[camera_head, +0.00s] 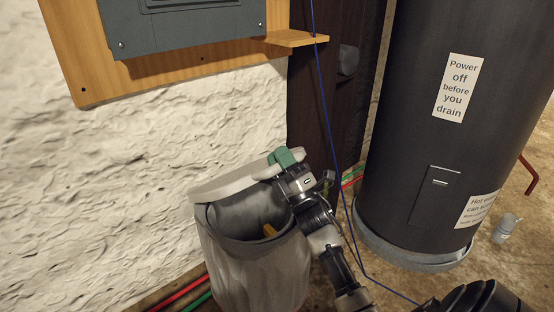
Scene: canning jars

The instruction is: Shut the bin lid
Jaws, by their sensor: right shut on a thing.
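The bin (250,271) is a grey, roughly cylindrical container standing near the white wall at the lower middle. Its pale lid (225,186) is raised and tilted at the back of the opening, so the dark inside shows. My right gripper (281,160) reaches up along the right side of the bin and is shut on the right end of the lid. A green part shows at the fingertips; I cannot tell whether it belongs to the lid or the gripper. Its grip hides that end of the lid. My left gripper is out of view.
A yellow-orange item (270,230) shows inside the bin. A large black tank (420,150) stands to the right in a grey pan (415,258). A blue cord (328,120) hangs past my right arm. Red and green pipes (180,295) run low along the wall.

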